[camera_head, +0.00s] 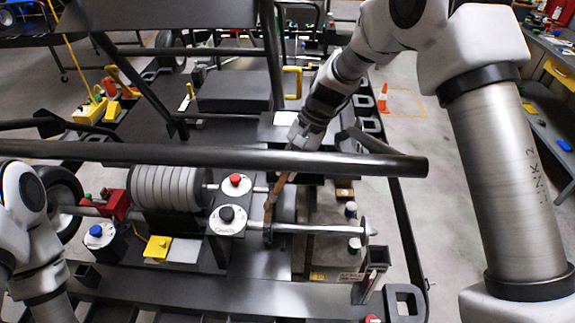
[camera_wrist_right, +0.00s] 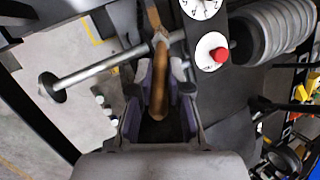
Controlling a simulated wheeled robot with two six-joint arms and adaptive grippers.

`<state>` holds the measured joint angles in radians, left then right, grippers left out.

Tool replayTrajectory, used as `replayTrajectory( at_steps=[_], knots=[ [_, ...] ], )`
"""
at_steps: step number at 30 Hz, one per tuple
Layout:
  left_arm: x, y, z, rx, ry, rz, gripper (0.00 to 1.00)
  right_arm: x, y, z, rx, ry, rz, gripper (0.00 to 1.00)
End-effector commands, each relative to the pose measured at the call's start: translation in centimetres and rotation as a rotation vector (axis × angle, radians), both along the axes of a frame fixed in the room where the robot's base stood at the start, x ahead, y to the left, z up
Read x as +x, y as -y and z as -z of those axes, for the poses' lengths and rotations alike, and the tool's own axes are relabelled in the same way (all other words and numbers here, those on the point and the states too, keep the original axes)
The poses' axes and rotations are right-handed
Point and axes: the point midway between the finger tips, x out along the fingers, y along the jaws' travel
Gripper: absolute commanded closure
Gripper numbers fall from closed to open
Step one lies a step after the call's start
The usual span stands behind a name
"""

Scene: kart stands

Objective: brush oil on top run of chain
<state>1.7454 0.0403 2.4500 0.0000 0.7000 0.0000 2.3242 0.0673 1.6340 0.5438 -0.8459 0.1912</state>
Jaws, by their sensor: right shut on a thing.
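My right gripper (camera_head: 298,140) is shut on a brush with a wooden handle (camera_head: 277,190). The brush slants down toward the silver axle (camera_head: 315,229), its lower end close to the axle. In the right wrist view the handle (camera_wrist_right: 160,85) lies between the finger pads and its far end passes by the axle (camera_wrist_right: 112,65). I cannot tell whether the bristles touch anything. The chain cannot be made out clearly. Part of my left arm shows at the left edge, with its gripper out of frame.
A thick black bar (camera_head: 215,154) crosses in front of the right gripper. A ribbed grey cylinder (camera_head: 165,188), a dial with a red knob (camera_head: 235,186) and one with a black knob (camera_head: 227,220) stand left of the brush. Small bottles (camera_head: 354,244) stand right.

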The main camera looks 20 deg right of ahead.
Motion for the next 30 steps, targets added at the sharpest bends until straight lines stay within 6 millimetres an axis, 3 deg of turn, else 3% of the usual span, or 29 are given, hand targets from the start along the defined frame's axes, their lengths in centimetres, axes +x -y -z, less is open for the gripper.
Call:
replayTrajectory(
  at_steps=[30],
  knots=[
    [0.4,0.0,0.1,0.0,0.009,0.002,1.0,-3.0,-1.2,0.0,-0.001,-0.001,-0.002,1.0]
  ],
)
